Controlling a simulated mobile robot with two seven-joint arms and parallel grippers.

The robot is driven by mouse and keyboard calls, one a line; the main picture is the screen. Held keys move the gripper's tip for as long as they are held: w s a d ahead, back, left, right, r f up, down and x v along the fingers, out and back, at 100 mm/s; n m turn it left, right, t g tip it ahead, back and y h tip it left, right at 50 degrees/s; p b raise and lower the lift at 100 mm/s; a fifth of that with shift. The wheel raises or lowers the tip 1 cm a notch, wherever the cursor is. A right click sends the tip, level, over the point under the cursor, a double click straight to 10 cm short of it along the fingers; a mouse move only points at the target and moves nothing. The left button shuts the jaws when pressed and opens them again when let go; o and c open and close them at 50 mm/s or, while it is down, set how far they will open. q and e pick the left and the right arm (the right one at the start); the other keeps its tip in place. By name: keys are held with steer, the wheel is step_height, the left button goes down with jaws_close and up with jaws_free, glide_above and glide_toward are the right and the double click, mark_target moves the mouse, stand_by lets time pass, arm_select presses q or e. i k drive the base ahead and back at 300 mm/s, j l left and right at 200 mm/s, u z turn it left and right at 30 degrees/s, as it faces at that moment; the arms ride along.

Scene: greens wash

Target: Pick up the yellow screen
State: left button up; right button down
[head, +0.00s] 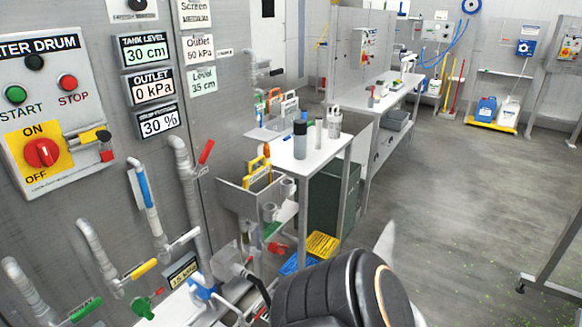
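A yellow-handled frame (256,176), which looks like the yellow screen, stands upright in a grey open-topped holder (232,196) left of the white bench. The holder's wall hides its lower part. Neither gripper can be made out in the head view. A black rounded part with a gold ring at the bottom centre looks like a link of my arm, and it hides what lies behind it.
Valves and pipes line the wall at left, below a control panel (48,105). A white bench (318,160) carries bottles (300,140). Several coloured-handled frames (276,108) stand on a shelf behind. A yellow crate (322,244) sits low. The floor (460,200) at right is open.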

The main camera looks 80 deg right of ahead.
mark_target(258, 180)
steer(key=z, duration=2.25)
steer(key=i+l+u, duration=0.1)
steer(key=u, duration=0.3)
steer(key=i+l+u, duration=0.15)
steer(key=u, duration=0.2)
steer(key=i+l+u, duration=0.1)
steer(key=u, duration=0.3)
steer(key=i+l+u, duration=0.15)
steer(key=l, duration=0.35)
steer(key=i+l+u, duration=0.1)
steer(key=l, duration=0.35)
